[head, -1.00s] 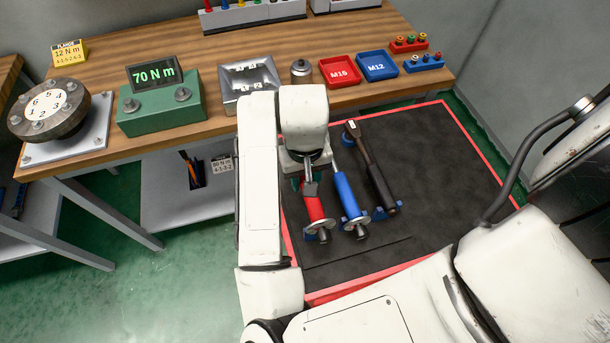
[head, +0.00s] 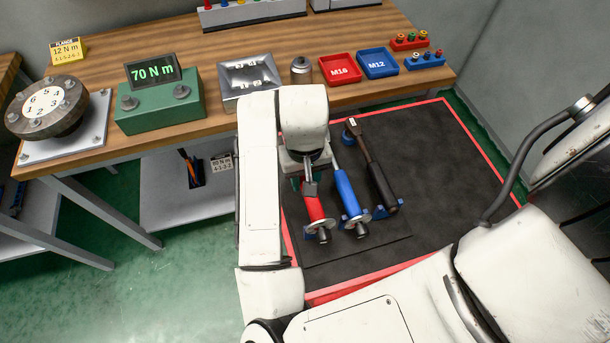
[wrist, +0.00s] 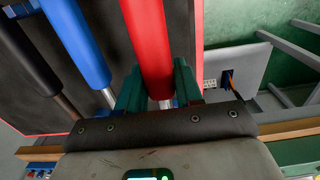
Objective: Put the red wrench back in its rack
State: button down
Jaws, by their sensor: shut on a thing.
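The red wrench (head: 314,210) lies along the dark mat, left of the blue wrench (head: 347,190) and the black wrench (head: 378,178). My gripper (wrist: 160,88) is shut on the red wrench, with green fingers on both sides near the silver neck (wrist: 165,104). In the head view, my arm hides the far end of the red wrench and most of my gripper. Blue rack supports (head: 380,212) show under the wrench handles; I cannot tell whether the red wrench rests fully on its own.
The dark mat (head: 440,170) with a red border is bare to the right. The blue wrench lies close beside the red one. Behind stands a wooden bench (head: 215,60) with a 70 N m tester (head: 158,105), a red M16 tray (head: 339,69) and a blue M12 tray (head: 377,64).

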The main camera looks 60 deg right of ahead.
jog(key=shift+f+b, duration=1.6)
jog(key=shift+f, duration=0.3)
dwell(1.8)
jog(key=c, duration=0.7)
grip_release()
jog(key=shift+o, duration=0.2)
jog(key=shift+r, duration=0.1)
notch_tip(320, 180, up, 11)
jog(key=shift+f+p, duration=0.2)
jog(key=shift+p, duration=0.95)
jog(key=shift+f, duration=0.1)
